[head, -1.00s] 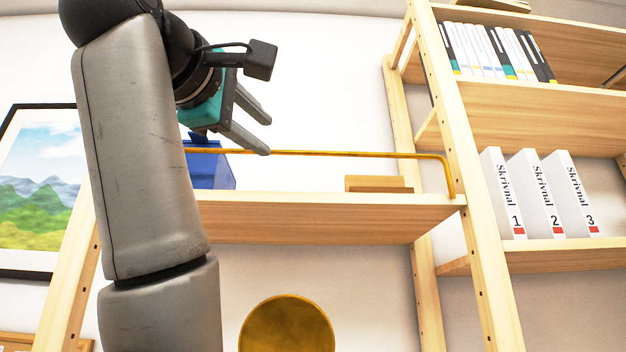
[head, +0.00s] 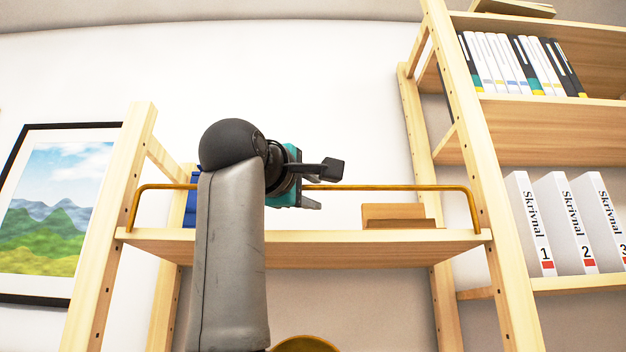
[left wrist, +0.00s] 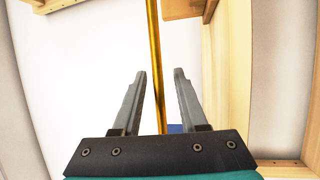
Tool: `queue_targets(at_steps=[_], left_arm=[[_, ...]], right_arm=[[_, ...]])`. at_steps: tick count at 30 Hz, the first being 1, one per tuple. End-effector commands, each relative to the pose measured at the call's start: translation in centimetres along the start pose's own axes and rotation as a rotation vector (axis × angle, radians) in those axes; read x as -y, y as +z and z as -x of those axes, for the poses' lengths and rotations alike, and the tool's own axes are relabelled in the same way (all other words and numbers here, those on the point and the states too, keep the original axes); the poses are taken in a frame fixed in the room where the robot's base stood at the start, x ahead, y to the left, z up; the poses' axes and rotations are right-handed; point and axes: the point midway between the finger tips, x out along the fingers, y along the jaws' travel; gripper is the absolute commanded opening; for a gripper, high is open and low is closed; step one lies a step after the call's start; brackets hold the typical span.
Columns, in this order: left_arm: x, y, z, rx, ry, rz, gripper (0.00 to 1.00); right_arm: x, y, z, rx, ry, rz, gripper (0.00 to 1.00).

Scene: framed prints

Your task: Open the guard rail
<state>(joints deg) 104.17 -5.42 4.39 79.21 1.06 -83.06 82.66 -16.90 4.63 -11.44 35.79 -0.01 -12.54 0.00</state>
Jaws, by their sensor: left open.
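The guard rail (head: 390,187) is a thin brass bar along the front of a wooden shelf, with both ends bent down to the side posts. It is raised above the shelf board (head: 350,238). My left gripper (head: 318,197) is at the rail, left of its middle, with its fingers toward the right. In the left wrist view, the rail (left wrist: 154,60) runs between the open fingers of the left gripper (left wrist: 160,75), touching neither visibly. My arm hides part of the rail. My right gripper is not in view.
A wooden block or holder (head: 395,216) sits on the shelf at right. A blue box (head: 190,208) is partly hidden behind my arm. Tall shelves with numbered white binders (head: 530,225) stand at right. A framed landscape print (head: 60,210) hangs at left.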

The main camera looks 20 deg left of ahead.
Motion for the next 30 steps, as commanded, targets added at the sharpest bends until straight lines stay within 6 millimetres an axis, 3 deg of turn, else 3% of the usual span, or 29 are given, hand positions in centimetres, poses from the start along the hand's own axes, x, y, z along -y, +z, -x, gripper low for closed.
queue_targets(at_steps=[12, 23, 30], left_arm=[[0.07, -0.01, -0.70, 0.000, 0.000, 0.000, 0.42], [0.05, -0.01, -0.67, 0.000, 0.000, 0.000, 0.02], [0.07, 0.00, -0.67, 0.000, -0.001, 0.000, 0.00]], right_arm=[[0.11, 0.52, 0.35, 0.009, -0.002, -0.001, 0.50], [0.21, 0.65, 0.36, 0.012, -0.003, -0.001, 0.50], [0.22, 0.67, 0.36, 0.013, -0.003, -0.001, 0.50]])
